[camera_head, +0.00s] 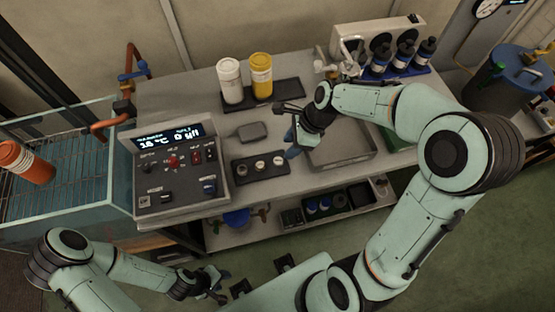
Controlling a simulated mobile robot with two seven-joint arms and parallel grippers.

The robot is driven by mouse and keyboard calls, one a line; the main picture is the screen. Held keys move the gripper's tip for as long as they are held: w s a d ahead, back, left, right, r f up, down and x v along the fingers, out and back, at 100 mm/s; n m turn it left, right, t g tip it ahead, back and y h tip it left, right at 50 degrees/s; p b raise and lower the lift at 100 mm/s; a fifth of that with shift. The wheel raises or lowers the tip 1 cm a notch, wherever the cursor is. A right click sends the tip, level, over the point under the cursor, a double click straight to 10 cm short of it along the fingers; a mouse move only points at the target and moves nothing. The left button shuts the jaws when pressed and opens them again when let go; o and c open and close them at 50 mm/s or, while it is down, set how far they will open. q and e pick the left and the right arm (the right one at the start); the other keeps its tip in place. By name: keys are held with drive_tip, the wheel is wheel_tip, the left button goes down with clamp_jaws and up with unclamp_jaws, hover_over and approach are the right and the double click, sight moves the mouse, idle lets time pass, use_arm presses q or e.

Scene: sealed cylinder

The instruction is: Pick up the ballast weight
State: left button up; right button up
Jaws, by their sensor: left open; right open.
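A dark grey rounded block (252,132), which may be the ballast weight, lies on the bench between the control box and my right gripper. Several small round pieces sit in a black tray (237,177) just in front of it; I cannot tell whether one of these is the weight instead. My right gripper (288,130) is open over the bench, to the right of the grey block and apart from it. Its fingers point left and hold nothing that I can see. My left gripper (219,286) is open and low in front of the bench, far from the block.
A control box (178,170) with a lit display stands left of the block. A white jar (230,80) and a yellow jar (262,74) stand behind.

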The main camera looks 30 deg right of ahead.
sight(278, 160)
drive_tip(key=x, duration=0.3)
drive_tip(key=shift+w, duration=0.2)
drive_tip(key=x, duration=0.3)
drive_tip(key=b+x, duration=0.1)
drive_tip(key=shift+s+d+f, duration=0.1)
drive_tip(key=shift+s+f, duration=0.2)
drive_tip(key=shift+w+f, duration=0.1)
drive_tip(key=shift+f, duration=0.35)
drive_tip(key=c, duration=0.8)
